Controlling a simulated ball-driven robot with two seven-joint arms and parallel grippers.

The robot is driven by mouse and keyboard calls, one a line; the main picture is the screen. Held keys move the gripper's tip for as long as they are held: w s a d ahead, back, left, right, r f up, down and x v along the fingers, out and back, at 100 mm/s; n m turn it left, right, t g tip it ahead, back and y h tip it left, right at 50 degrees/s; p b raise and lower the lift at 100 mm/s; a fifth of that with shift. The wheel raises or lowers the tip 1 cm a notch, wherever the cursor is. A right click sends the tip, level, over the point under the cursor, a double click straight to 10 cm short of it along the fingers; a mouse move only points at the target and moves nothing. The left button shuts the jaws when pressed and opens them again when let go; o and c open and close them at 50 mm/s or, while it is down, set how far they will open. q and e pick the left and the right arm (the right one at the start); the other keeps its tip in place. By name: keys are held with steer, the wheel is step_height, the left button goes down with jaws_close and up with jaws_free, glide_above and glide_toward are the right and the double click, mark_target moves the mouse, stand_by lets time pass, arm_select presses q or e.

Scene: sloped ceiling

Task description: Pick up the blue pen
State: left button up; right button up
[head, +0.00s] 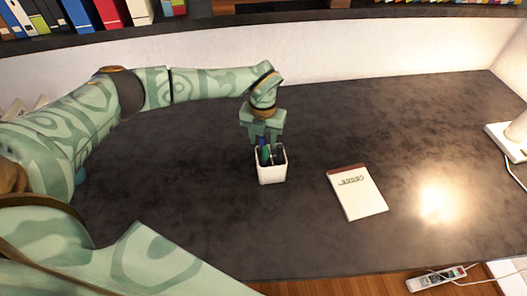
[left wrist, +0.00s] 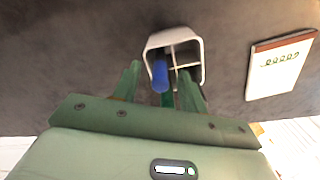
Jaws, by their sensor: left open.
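The blue pen (left wrist: 160,76) stands in a white pen cup (left wrist: 203,62) and leans toward the gripper in the left wrist view. The blue pen's top (head: 263,141) shows just under my left gripper (head: 262,136). My left gripper (left wrist: 158,80) is open above the cup, with the blue pen between its fingers and not gripped. My right gripper is not in view.
A white notepad (head: 358,193) with a brown top edge lies to the right of the cup. A lamp base (head: 509,142) stands at the desk's right edge. A book shelf (head: 200,24) runs along the back. The desk (head: 330,120) between is clear.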

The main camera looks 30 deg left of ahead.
arm_select(q)
steer(key=shift+f, duration=0.15)
jaws_close()
steer(key=shift+r, duration=0.45)
step_height(320, 180, up, 9)
steer(key=shift+r+p, duration=0.1)
steer(key=shift+p, duration=0.65)
